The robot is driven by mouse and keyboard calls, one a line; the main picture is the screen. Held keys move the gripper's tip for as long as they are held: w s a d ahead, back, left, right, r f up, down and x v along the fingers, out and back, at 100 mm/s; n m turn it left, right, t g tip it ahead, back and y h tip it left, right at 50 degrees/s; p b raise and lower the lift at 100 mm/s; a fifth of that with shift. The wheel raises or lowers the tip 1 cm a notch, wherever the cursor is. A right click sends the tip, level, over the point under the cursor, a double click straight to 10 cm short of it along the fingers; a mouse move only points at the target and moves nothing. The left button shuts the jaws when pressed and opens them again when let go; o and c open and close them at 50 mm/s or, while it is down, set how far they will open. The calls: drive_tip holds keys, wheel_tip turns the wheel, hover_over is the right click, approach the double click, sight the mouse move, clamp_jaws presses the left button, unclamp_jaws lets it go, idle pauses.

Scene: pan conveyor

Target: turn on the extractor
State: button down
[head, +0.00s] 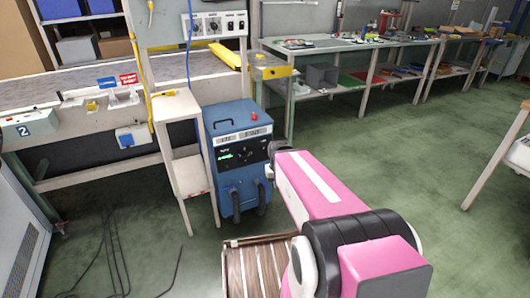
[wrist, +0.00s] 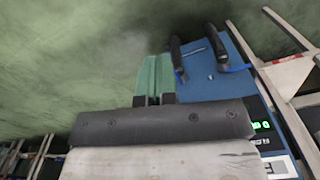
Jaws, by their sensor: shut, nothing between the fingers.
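The extractor (head: 238,180) is a blue cabinet standing on the floor by the bench. Its dark front panel has a lit green display (head: 226,156), and two black hoses come out low on its front. A red button (head: 254,116) and a black handle are on its top. In the wrist view the extractor (wrist: 212,75) appears turned, with its hoses at the top and the green display at lower right. My gripper (wrist: 154,82) is shut and empty, beside the extractor's front. In the head view my arm hides most of the gripper and the panel's right edge.
A narrow white stand (head: 180,150) is close to the extractor's left. A conveyor bench (head: 70,82) runs behind it, and a long worktable (head: 340,45) stands at the back. A slatted wooden pallet (head: 252,270) lies in front. Cables lie on the floor at left; open green floor is at right.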

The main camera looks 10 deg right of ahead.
sight(264, 150)
drive_tip(key=w+d+r+n+t+y, duration=0.1)
drive_tip(key=w+d+n+t+y, duration=0.1)
drive_tip(key=w+n, duration=0.8)
drive_tip(key=w+d+r+n+t+y, duration=0.2)
drive_tip(key=w+d+n+y, duration=0.1)
drive_tip(key=w+n, duration=0.6)
drive_tip(key=shift+w+d+r+n+y, duration=0.35)
drive_tip(key=shift+w+d, duration=0.55)
drive_tip(key=shift+w, duration=1.15)
drive_tip(key=shift+f, duration=0.15)
drive_tip(key=shift+w+a+f, duration=0.95)
drive_tip(key=shift+w+f, duration=0.25)
drive_tip(key=shift+f, duration=0.25)
drive_tip(key=shift+w+a+f, duration=0.9)
drive_tip(key=shift+w+f, duration=0.3)
drive_tip(key=shift+f, duration=0.2)
drive_tip(key=shift+w+a+f, duration=0.95)
drive_tip(key=shift+w+f, duration=0.25)
drive_tip(key=shift+f, duration=0.25)
